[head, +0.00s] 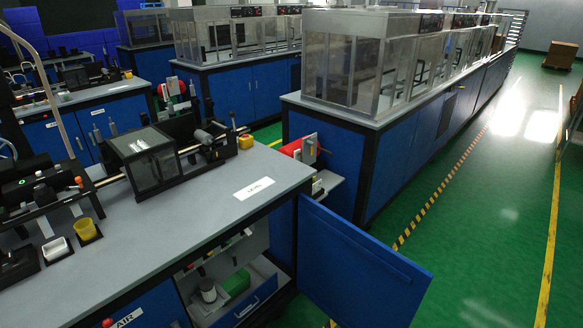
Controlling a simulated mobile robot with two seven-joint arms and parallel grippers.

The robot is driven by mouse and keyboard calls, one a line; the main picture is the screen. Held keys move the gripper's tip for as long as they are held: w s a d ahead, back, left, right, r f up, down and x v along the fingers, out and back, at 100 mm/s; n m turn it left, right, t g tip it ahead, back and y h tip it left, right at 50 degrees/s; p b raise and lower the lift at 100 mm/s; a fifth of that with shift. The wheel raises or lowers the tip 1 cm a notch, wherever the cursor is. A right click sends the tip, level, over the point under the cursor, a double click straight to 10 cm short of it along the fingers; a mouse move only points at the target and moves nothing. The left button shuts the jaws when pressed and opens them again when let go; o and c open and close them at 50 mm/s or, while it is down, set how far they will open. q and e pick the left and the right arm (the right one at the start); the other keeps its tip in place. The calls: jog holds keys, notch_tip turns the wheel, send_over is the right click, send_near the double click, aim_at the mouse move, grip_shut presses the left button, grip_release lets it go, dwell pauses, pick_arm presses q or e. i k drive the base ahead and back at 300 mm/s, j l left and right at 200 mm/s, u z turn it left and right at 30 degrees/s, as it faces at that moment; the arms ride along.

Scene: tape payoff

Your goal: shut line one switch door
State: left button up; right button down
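A blue door (352,262) stands wide open at the right end of the near grey-topped bench (215,220). Its near-left edge meets the bench's front right corner, and it reaches out to the right over the green floor. Neither of my grippers is in view.
An open drawer (245,302) holds a green item (234,283) below the bench. Long blue cabinets with clear enclosures (365,65) stand behind. The green floor (480,220) at right is clear.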

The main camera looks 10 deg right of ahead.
aim_at(355, 279)
jog(key=k, duration=0.45)
jog(key=k+u, duration=0.25)
jog(key=u, duration=1.4)
jog(key=k+l, duration=0.1)
jog(key=l, duration=1.1)
jog(key=k+l, duration=0.15)
jog(key=l, duration=0.4)
jog(key=k+l, duration=0.1)
jog(key=l, duration=0.5)
jog(key=l+u, duration=0.1)
jog(key=l, duration=0.5)
jog(key=k+l, duration=0.15)
jog(key=l, duration=0.45)
jog(key=k+l, duration=0.1)
jog(key=l, duration=0.5)
